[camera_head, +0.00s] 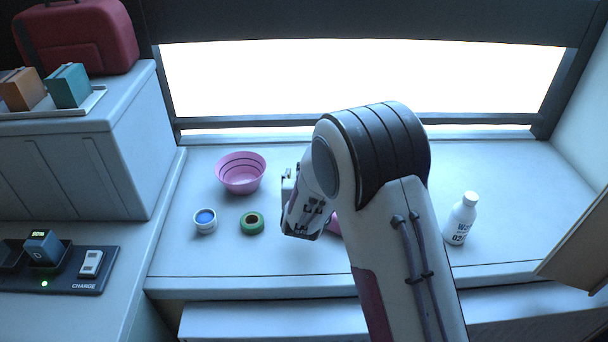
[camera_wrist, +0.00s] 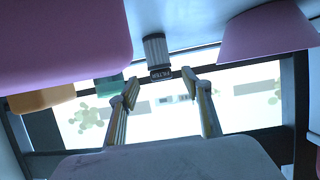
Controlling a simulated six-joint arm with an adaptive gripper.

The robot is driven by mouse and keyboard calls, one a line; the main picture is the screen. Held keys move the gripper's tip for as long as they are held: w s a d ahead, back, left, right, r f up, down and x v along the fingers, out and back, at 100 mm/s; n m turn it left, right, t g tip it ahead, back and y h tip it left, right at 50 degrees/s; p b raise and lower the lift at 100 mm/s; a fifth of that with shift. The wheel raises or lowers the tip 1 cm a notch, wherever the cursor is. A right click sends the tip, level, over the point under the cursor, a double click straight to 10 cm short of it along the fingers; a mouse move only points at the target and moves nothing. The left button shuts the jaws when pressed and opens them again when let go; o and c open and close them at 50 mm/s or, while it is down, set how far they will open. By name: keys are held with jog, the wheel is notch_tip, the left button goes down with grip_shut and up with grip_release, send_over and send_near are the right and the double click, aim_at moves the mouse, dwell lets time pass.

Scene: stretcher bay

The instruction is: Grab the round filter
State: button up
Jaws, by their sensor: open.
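In the head view my wrist hangs over the middle of the bench; the fingers are not clear there. I cannot make out the labelled filter in the head view; my arm hides part of the bench.
Large pink shapes flank the filter, at left (camera_wrist: 65,45) and right (camera_wrist: 265,35) in the wrist view. On the bench are a pink bowl (camera_head: 240,178), a white round item with a blue top (camera_head: 205,227), a green ring (camera_head: 244,227) and a white bottle (camera_head: 460,218).

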jog(key=shift+w+f, duration=0.25)
jog(key=shift+w, duration=0.35)
jog(key=shift+w, duration=0.1)
jog(key=shift+x, duration=2.5)
jog(key=c, duration=1.2)
